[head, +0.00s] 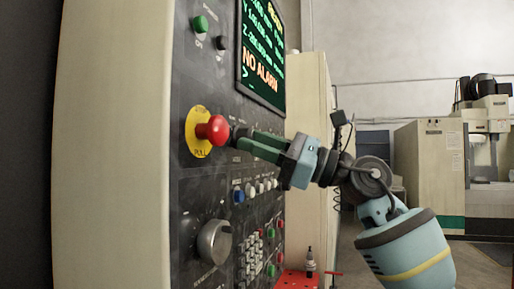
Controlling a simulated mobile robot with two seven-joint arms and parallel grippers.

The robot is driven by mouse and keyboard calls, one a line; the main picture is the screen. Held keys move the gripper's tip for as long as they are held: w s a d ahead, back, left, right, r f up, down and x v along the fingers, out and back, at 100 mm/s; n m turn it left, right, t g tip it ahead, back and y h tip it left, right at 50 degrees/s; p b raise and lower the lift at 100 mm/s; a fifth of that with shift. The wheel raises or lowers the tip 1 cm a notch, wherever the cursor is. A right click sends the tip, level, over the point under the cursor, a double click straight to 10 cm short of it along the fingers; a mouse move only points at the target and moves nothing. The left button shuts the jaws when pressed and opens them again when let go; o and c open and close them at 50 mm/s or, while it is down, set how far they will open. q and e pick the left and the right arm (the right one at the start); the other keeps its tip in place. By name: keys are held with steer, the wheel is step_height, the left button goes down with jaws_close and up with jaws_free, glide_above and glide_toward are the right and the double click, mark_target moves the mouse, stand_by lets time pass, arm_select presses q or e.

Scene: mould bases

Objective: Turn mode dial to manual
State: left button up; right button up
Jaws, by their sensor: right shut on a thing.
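My right gripper (240,142) reaches in from the right with its green fingers against the dark control panel, just right of the red mushroom button. It is shut on a small dark dial, mostly hidden by the fingers and the red button; it appears to be the mode dial. Its pointer and markings cannot be read. A larger silver dial (214,242) with a scale around it sits lower left on the panel, apart from the gripper. My left gripper is not in view.
The red mushroom button (214,130) on its yellow disc (197,140) stands out very close to the fingertips. A screen (261,52) reading "NO ALARM" is above. Several small buttons and a keypad (249,258) lie below. A red surface (291,280) is at the bottom.

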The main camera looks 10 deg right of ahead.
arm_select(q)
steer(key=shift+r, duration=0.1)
arm_select(e)
steer(key=shift+r+n+g, duration=0.1)
steer(key=shift+n+g, duration=0.7)
steer(key=shift+n, duration=1)
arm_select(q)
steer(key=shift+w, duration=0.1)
arm_select(e)
steer(key=shift+w+d, duration=0.1)
steer(key=o, duration=1)
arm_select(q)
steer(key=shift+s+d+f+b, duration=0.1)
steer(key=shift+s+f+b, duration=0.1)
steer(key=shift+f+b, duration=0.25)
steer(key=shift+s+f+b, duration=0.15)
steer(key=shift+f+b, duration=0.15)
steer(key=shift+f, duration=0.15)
arm_select(e)
steer(key=v, duration=0.8)
steer(key=shift+w, duration=0.1)
